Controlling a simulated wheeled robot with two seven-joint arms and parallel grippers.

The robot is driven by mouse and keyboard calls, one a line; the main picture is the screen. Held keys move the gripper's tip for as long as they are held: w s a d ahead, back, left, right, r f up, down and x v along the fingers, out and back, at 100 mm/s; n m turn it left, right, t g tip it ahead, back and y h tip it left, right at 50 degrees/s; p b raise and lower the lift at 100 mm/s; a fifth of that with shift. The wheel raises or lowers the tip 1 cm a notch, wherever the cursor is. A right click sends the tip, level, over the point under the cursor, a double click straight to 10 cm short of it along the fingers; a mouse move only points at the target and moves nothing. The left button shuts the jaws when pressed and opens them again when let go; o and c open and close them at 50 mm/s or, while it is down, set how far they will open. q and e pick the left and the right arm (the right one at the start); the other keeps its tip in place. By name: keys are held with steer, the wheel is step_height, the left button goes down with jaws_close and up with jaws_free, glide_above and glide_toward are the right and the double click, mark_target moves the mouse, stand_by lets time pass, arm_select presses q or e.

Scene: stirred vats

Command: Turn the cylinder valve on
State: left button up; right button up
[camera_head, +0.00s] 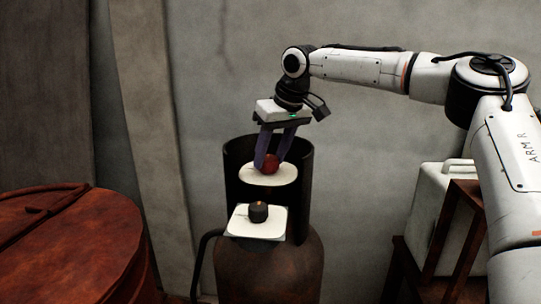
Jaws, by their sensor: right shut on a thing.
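The gas cylinder (272,272) is brown and rusty and stands upright, with a dark open guard collar (297,205) around its top. Inside the collar is a red round valve knob (270,165) over a white oval plate (268,174). My right gripper (270,160) points down from above with its fingers shut on the red knob. Below the knob, a small black knob or fitting (258,212) sits on a white square plate (257,231). The fingers hide part of the red knob. My left gripper is not in view.
A large rusty red vat with a lid (75,240) stands at the left. A white canister (441,205) sits on a brown stand (460,235) at the right. A dark hose (202,255) runs down beside the cylinder. A grey wall (390,110) and a slanted post (155,130) are behind.

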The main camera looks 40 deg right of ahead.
steer(key=n+y, duration=0.1)
steer(key=n, duration=0.1)
steer(key=n+y, duration=0.1)
steer(key=n, duration=0.4)
steer(key=shift+w+d+g+y, duration=0.1)
steer(key=shift+d+g+y, duration=0.2)
steer(key=shift+y, duration=0.1)
steer(key=n+g, duration=0.1)
steer(key=n, duration=0.2)
steer(key=n+y, duration=0.1)
steer(key=n, duration=0.2)
steer(key=shift+w+g+y, duration=0.15)
steer(key=shift+g+y, duration=0.15)
steer(key=shift+g, duration=0.1)
steer(key=shift+n, duration=0.3)
steer(key=shift+d, duration=0.1)
steer(key=o, duration=1.1)
steer(key=shift+c, duration=0.2)
